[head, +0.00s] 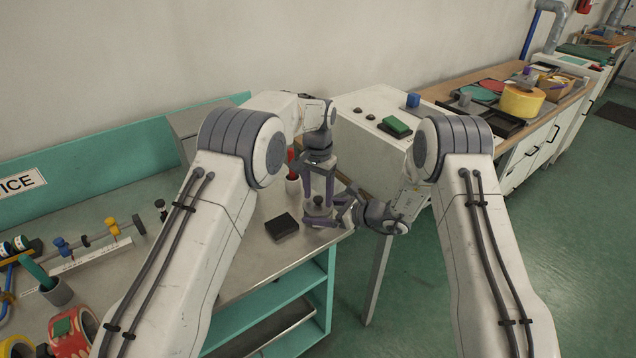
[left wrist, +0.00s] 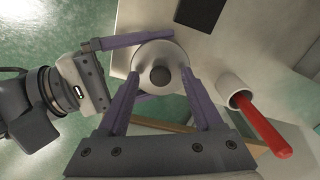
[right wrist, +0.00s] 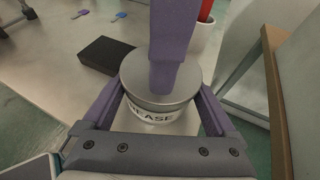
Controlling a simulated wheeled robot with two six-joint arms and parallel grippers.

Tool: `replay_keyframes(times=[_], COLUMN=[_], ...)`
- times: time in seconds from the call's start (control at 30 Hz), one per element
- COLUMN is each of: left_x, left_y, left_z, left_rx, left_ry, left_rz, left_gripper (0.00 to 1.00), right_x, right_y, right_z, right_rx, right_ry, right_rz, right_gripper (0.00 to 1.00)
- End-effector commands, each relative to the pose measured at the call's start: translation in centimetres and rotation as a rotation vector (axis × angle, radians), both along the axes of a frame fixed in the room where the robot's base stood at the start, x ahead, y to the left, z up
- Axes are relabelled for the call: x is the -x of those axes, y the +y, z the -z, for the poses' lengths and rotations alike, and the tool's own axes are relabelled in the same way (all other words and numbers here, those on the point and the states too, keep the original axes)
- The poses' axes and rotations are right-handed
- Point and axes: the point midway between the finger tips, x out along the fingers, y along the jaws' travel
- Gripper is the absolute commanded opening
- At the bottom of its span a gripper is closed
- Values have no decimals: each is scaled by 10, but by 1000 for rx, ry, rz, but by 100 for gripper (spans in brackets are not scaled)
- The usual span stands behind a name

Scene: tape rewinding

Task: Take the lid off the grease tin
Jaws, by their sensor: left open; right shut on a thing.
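The grease tin (right wrist: 150,114) is a small pale round can with a GREASE label, standing upright near the table's front corner. Its grey metal lid (left wrist: 143,58) is on top, with a dark knob (left wrist: 161,76) at the centre. My right gripper (head: 330,213) is shut on the tin from the side, its fingers on either side of the body in the right wrist view. My left gripper (head: 318,196) points down from above and is open, with its fingers (left wrist: 160,88) apart on either side of the lid. One left finger hides part of the lid in the right wrist view.
A black block (head: 282,227) lies on the table just left of the tin. A white cup (left wrist: 231,88) with a red-handled tool (left wrist: 268,132) stands close behind. The table's front edge is near the tin. A white machine (head: 365,120) stands to the right.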

Motion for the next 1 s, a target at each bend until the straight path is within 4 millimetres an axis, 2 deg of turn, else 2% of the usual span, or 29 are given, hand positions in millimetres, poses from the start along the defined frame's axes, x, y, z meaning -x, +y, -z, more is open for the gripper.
replay_keyframes(times=[0.33, 0.47, 0.5, 0.53, 1.0], left_x=[0, 0, 0, 0, 0], left_y=[0, 0, 0, 0, 0], left_z=[4, 3, 3, 4, 3], left_rx=[0, 0, 0, 0, 0], left_ry=[0, 0, 0, 0, 0], left_rz=[0, 0, 0, 0, 0], left_gripper=[67, 18, 2, 0, 0], right_x=[0, 0, 0, 0, 0], right_y=[0, 0, 0, 0, 0], right_z=[0, 0, 0, 0, 0], right_rx=[0, 0, 0, 0, 0], right_ry=[-1, -1, -1, -1, -1], right_rz=[0, 0, 0, 0, 0], right_gripper=[0, 0, 0, 0, 0])
